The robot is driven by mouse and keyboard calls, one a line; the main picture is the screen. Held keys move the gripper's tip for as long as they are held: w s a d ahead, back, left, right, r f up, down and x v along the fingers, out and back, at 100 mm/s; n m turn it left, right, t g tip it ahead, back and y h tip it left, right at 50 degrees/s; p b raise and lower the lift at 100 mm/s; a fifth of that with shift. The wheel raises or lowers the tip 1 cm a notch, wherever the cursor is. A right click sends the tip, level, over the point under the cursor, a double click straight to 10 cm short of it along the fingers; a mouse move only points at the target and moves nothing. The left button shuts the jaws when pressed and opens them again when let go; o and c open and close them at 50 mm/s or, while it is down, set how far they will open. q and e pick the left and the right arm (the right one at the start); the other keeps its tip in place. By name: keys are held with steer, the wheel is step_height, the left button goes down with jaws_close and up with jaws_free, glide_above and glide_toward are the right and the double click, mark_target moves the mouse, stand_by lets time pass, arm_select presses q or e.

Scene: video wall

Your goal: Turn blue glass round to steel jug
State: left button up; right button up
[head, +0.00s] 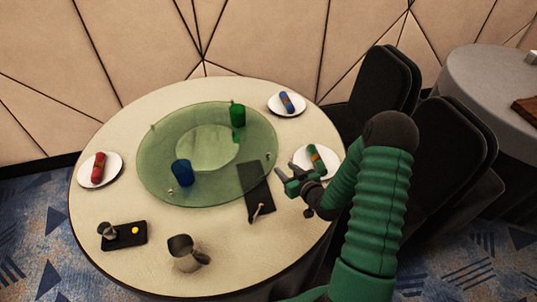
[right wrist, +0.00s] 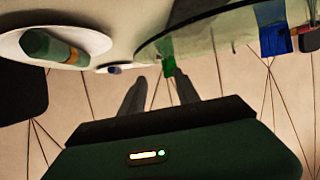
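The blue glass (head: 182,172) stands upright on the front left part of the round green glass turntable (head: 160,150). It also shows at the right of the right wrist view (right wrist: 272,38). The steel jug (head: 186,254) stands on the table near its front edge, off the turntable and apart from the blue glass. My right gripper (head: 281,175) is at the right of the turntable, beside its rim, near the plate with the green roll. Its two fingers show apart with nothing between them in the right wrist view (right wrist: 160,78). My left gripper is not in view.
A green glass (head: 237,115) stands at the turntable's back. A dark flat rectangle (head: 256,180) lies at its right edge. White plates with red (head: 98,168), blue (head: 286,102) and green (head: 315,157) rolls ring the table. A black tray (head: 124,243) lies front left; dark chairs (head: 380,90) stand right.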

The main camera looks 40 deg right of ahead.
mark_target(268, 154)
steer(key=x, duration=1.4)
steer(key=shift+d+f, duration=0.2)
steer(key=shift+f, duration=0.15)
steer(key=shift+w+a, duration=0.1)
steer(key=shift+w, duration=0.4)
steer(key=shift+f, duration=0.1)
jaws_close()
